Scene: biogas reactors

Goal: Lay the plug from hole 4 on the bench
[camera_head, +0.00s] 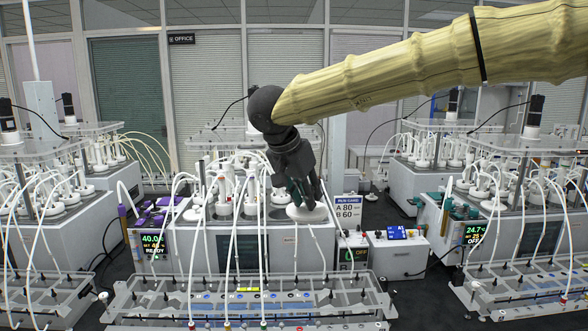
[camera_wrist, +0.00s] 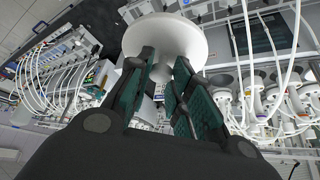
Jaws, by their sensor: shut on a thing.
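My gripper (camera_head: 301,193) is shut on a white plug (camera_head: 307,213) with a broad round disc. In the wrist view the teal-padded fingers (camera_wrist: 168,90) close around the plug's narrower stem, and the plug's wide white disc (camera_wrist: 165,38) lies beyond the fingertips. In the head view the plug is in front of the right part of the middle reactor unit (camera_head: 290,245). The gap between the plug and the surfaces below it cannot be judged. Hole 4 cannot be picked out; several white bottles and tubes (camera_head: 225,195) crowd the unit to the left of my gripper.
A run card (camera_head: 348,208) and small white boxes (camera_head: 397,252) stand right of the middle unit. A clear rack with tubes (camera_head: 250,300) lies in front. More reactor units stand left (camera_head: 60,215) and right (camera_head: 500,215). Dark bench surface (camera_head: 415,290) is bare at the front right.

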